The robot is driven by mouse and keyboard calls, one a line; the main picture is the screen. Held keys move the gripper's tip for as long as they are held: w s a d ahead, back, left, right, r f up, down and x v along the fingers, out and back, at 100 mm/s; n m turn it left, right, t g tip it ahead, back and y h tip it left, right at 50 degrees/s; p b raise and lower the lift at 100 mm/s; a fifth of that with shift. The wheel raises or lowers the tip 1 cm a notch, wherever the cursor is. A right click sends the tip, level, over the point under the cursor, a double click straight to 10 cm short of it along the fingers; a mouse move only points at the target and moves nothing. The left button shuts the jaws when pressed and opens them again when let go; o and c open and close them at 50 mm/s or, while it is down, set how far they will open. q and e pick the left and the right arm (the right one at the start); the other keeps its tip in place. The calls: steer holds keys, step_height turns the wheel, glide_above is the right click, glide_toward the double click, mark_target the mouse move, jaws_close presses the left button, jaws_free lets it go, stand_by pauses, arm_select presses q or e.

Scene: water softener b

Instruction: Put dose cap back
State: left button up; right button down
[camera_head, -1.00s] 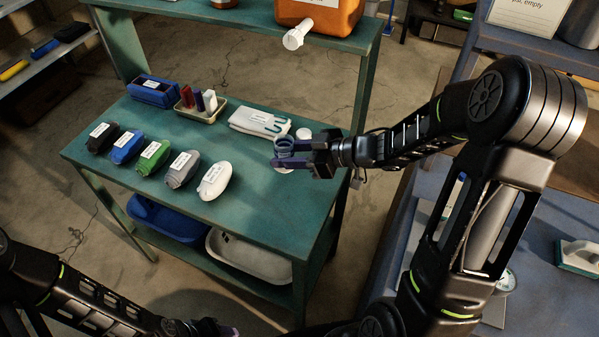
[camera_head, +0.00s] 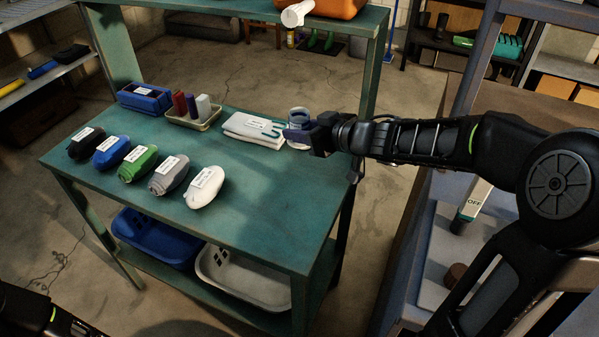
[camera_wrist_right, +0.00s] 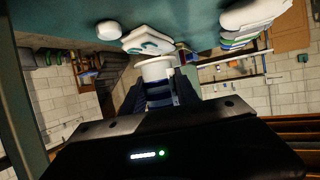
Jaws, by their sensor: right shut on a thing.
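The cap (camera_head: 298,116), a small grey-blue cup shape, is held at the back right of the teal table. My right gripper (camera_head: 297,132) is shut on it, the arm reaching in from the right. In the right wrist view the cap (camera_wrist_right: 157,70) shows a pale round end between the dark fingers (camera_wrist_right: 158,90). Whether it touches the table is unclear. An orange container (camera_head: 335,7) with a white spout (camera_head: 296,14) is on the upper shelf, cut by the top edge.
On the teal table (camera_head: 245,232) are several labelled bottles, the nearest white (camera_head: 204,187), a folded cloth (camera_head: 252,130), a tray (camera_head: 193,120) of small tubes and a blue box (camera_head: 145,97). Blue (camera_head: 150,238) and white (camera_head: 245,278) baskets sit below. The table's front right is clear.

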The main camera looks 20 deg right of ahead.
steer(key=b, duration=0.3)
glide_above(301, 173)
step_height(301, 173, down, 5)
step_height(301, 173, down, 5)
steer(key=b, duration=0.2)
steer(key=shift+f+b, duration=0.1)
steer(key=shift+b, duration=0.3)
steer(key=c, duration=0.9)
jaws_free()
